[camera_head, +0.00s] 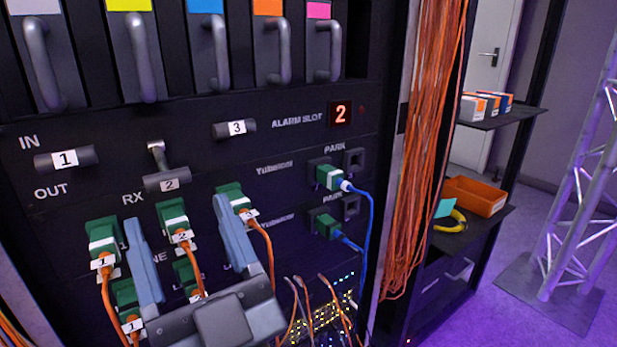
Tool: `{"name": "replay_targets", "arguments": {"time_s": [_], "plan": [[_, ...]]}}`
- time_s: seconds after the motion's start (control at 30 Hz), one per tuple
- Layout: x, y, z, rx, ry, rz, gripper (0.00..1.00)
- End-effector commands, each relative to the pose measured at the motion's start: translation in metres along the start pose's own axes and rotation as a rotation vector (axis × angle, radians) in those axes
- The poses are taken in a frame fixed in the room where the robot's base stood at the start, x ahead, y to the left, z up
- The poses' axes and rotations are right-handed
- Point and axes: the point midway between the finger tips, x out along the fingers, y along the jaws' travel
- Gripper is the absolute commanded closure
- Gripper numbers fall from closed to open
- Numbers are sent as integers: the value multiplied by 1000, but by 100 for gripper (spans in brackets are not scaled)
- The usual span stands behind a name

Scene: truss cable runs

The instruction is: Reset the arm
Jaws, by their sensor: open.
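My gripper (179,212) reaches in from the bottom of the picture, in front of the black rack panel (80,230). Its two blue-grey fingers are spread apart. Between them, in the picture, is a green plug labelled 2 (172,220) with an orange cable. The left finger appears beside a green plug labelled 1 (101,240). The right finger partly covers another green plug (233,197) with an orange cable. I cannot tell whether either finger touches a plug. The gripper's body hides part of the lower panel.
Blue-cabled green plugs (328,177) sit by the PARK labels. Handled modules (210,45) line the top. A lit display (341,115) reads 2. An orange cable bundle (430,130) hangs right of the panel. Beyond are shelves with an orange bin (474,196) and a metal truss (575,210).

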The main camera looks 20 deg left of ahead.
Motion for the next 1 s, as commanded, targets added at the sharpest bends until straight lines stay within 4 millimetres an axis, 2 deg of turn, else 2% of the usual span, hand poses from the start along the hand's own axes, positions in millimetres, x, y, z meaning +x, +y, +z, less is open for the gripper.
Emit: {"name": "replay_targets", "arguments": {"time_s": [0.13,0.27,0.4,0.6,0.77,1.0], "plan": [[-13,8,4,2,-19,29,30],[-50,28,11,4,-72,111,30],[-110,56,17,-2,-155,234,30],[-198,84,14,-25,-280,399,30],[-268,95,1,-50,-388,519,30],[-366,98,-33,-101,-563,678,30]]}}
